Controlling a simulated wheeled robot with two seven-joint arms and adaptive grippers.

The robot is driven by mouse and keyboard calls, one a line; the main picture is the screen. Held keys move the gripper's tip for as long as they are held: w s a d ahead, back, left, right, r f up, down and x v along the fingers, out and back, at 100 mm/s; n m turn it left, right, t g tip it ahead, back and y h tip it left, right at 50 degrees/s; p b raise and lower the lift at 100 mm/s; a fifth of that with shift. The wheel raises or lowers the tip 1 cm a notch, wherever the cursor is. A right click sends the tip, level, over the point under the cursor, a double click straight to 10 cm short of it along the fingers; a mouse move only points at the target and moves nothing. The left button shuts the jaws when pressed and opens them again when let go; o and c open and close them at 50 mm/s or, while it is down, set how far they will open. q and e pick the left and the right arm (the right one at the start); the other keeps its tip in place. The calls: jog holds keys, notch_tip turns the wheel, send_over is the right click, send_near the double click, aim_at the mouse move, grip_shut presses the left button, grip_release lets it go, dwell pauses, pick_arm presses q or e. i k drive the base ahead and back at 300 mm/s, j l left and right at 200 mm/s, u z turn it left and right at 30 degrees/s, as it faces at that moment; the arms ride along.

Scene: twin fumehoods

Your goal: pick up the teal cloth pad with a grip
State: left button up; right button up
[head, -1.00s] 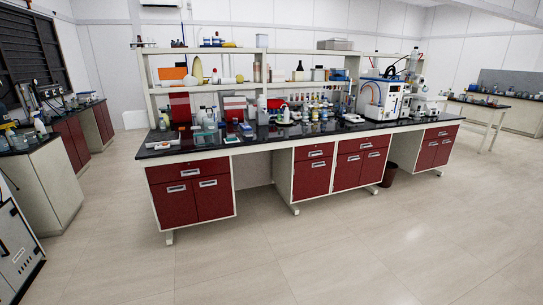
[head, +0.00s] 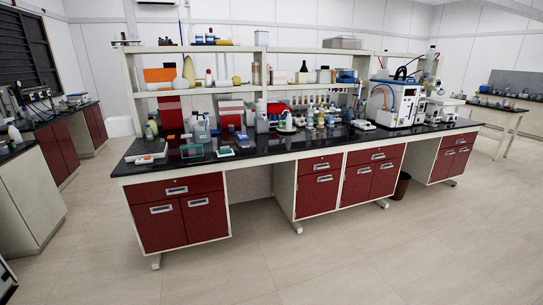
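A small flat teal thing (head: 225,151) lies near the front edge of the black bench top, left of its middle. It is too small in the head view to tell for sure whether it is the cloth pad. A greenish, see-through thing (head: 191,151) sits just left of it. Neither of my grippers shows in the head view.
The long lab bench (head: 270,158) with red cabinets stands ahead, crowded with bottles and instruments under open shelves (head: 205,91). A white device (head: 152,155) is at its left end. A dark bin (head: 402,186) stands underneath. The floor (head: 300,265) in front is clear.

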aim_at(223, 150)
jog(key=i, duration=0.9)
jog(key=i+u, duration=0.35)
jog(key=i+l+u, duration=0.5)
jog(key=i+u, duration=0.3)
jog(key=i+l+u, duration=0.2)
jog(key=u, duration=0.25)
jog(key=i+l+u, duration=0.2)
jog(key=l+u, duration=0.2)
jog(key=l, duration=0.25)
jog(key=i+l+u, duration=0.2)
jog(key=l, duration=0.15)
jog(key=l+u, duration=0.25)
jog(key=i+l, duration=0.05)
jog(key=l, duration=0.05)
